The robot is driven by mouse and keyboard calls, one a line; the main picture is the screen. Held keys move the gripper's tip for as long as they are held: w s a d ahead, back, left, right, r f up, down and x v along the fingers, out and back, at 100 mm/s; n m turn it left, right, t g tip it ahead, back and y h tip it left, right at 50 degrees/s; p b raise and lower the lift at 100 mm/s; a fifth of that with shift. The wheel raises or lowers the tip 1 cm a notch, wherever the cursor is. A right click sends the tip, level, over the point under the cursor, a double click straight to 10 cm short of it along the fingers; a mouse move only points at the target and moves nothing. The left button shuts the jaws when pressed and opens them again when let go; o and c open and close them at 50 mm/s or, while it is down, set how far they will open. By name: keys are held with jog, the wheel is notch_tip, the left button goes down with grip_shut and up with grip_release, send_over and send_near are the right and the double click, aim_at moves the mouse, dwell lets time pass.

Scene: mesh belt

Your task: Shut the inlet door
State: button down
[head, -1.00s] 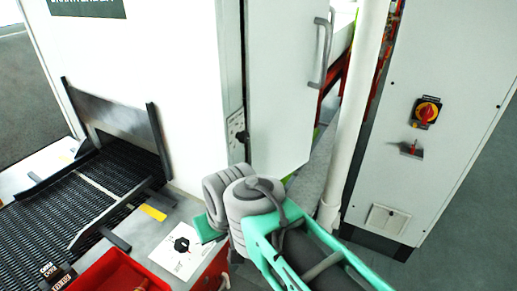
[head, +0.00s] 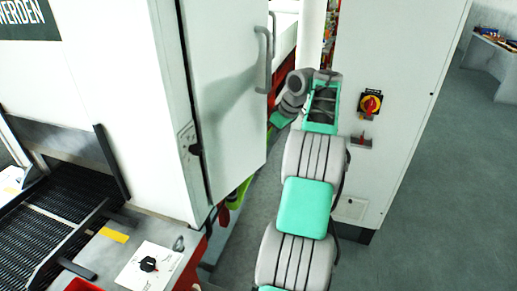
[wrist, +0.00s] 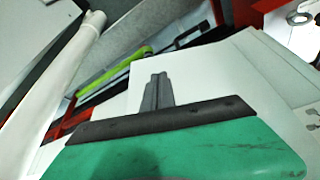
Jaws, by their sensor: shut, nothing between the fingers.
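The inlet door (head: 228,130) is a tall white panel on the white machine housing. It stands open in the head view, swung outward from its hinge side at the left. A grey bar handle (head: 270,50) is on its right edge. My gripper (wrist: 157,85) is shut and empty in the wrist view, with dark fingers close together over a white panel; I cannot tell whether that panel is the door. In the head view my arm reaches up to the right of the door, and the fingertips are hidden around the door's free edge. No contact with the door is visible.
A white cabinet (head: 395,90) with a red and yellow switch (head: 370,103) stands close to the right of my arm. A white post (head: 310,35) rises behind. The black mesh belt (head: 60,200) lies at left. Grey floor (head: 440,190) is open at right.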

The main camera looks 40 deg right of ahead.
aim_at(256, 151)
jog(key=w+f, duration=0.2)
jog(key=f, duration=0.1)
jog(key=w+a+f+b, duration=0.1)
jog(key=w+f, duration=0.4)
jog(key=f, duration=0.1)
jog(key=shift+w+a+f, duration=0.1)
jog(key=shift+w+a, duration=0.05)
jog(key=shift+w, duration=0.25)
jog(key=shift+b, duration=0.35)
